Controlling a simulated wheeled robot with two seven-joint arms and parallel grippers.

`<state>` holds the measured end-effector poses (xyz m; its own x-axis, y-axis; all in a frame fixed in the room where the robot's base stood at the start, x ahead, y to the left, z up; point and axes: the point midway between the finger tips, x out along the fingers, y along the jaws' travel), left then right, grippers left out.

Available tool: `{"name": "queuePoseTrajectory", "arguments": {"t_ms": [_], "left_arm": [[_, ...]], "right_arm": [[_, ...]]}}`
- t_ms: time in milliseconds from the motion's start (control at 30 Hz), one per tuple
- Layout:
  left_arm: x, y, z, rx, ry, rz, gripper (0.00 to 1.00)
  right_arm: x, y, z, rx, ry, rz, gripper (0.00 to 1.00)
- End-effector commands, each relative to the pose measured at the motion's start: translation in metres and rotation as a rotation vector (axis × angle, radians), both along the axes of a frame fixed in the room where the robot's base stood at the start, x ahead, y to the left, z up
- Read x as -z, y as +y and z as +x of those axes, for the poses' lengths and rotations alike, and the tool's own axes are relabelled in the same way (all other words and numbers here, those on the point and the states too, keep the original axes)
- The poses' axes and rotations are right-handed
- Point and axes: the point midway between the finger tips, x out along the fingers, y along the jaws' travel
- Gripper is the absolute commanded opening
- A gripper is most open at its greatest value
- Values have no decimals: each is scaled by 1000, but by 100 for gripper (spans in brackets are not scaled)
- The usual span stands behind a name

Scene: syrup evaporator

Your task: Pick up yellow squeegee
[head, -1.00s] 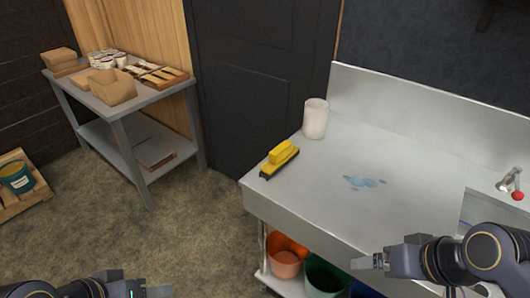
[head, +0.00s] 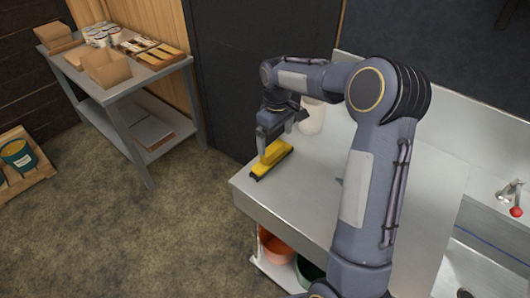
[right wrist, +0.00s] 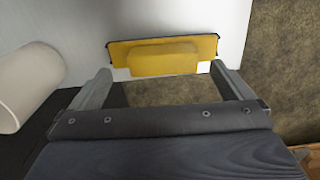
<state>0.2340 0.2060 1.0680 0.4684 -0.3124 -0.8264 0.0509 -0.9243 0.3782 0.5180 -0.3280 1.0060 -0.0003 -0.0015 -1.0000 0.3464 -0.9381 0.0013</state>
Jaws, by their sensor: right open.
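The yellow squeegee (head: 271,158), with a black edge, lies near the left end of the steel counter (head: 262,196). In the right wrist view the squeegee (right wrist: 165,55) lies just beyond and between my fingers. My right gripper (head: 272,142) is open and empty, pointing down above the squeegee; it also shows in the right wrist view (right wrist: 168,88). I see no contact between the fingers and the squeegee. My left gripper is out of view.
A white cylindrical container (head: 311,118) stands close behind the squeegee, partly hidden by my arm; it also shows in the right wrist view (right wrist: 27,85). Orange (head: 275,247) and green (head: 309,272) buckets sit under the counter. A side table (head: 142,76) holds boxes and jars. The floor between is clear.

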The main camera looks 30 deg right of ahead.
Motion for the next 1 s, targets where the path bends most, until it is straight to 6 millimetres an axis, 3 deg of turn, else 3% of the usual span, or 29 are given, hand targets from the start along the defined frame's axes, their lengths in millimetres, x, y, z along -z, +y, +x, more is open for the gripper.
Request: {"name": "queuePoseTrajectory", "arguments": {"t_ms": [400,700,1000], "left_arm": [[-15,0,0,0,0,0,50],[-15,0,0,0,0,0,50],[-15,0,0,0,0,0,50]], "right_arm": [[54,7,5,1,3,1,100],[59,7,6,1,-1,1,100],[59,7,6,1,-1,1,61]]}}
